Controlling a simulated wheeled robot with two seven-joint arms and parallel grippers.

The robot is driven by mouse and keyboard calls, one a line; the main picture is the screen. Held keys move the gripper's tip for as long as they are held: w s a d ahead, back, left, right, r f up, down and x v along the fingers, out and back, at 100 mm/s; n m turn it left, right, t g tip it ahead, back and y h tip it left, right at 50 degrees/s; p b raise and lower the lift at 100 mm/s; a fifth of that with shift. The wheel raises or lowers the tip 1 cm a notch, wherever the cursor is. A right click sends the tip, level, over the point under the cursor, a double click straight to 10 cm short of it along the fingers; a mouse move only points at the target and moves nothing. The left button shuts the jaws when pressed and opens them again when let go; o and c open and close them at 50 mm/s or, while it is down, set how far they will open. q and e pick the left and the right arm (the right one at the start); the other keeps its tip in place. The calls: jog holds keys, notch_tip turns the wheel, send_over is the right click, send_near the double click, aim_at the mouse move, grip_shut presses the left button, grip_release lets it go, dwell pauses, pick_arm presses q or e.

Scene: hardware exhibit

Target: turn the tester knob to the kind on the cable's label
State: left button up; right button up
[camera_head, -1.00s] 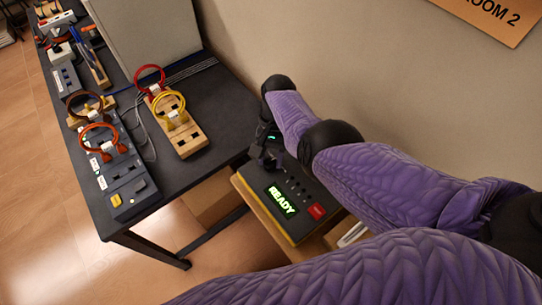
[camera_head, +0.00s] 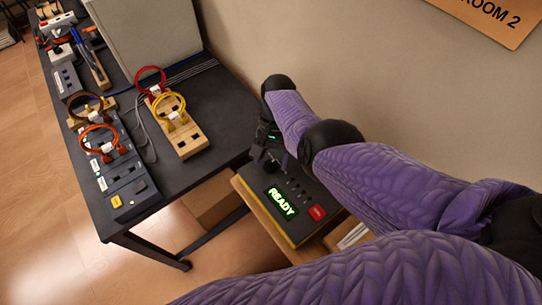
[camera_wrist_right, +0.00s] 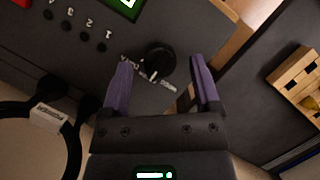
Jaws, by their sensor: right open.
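The tester (camera_head: 295,192) is a dark box with a yellow edge, a lit green READY screen (camera_head: 281,203) and a red button (camera_head: 317,212). In the right wrist view its black round knob (camera_wrist_right: 157,58) stands beside small white markings. My right gripper (camera_wrist_right: 161,75) is open, with one purple finger on either side of the knob; I cannot tell whether they touch it. In the head view this gripper (camera_head: 268,155) is partly hidden by my arm. A black cable (camera_wrist_right: 72,140) with a white label (camera_wrist_right: 48,115) lies at the left of the wrist view; its text is unreadable.
The tester rests on a wooden stand (camera_head: 262,213) by the wall. Left of it is a dark table (camera_head: 215,105) with a wooden block (camera_head: 187,143) carrying red and yellow cables, and grey socket strips (camera_head: 128,187). A row of small sockets (camera_wrist_right: 75,24) lies beside the knob.

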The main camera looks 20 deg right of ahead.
jog(key=p+v, duration=0.2)
jog(key=v, duration=0.7)
jog(key=shift+r, duration=0.25)
jog(key=shift+d, duration=0.1)
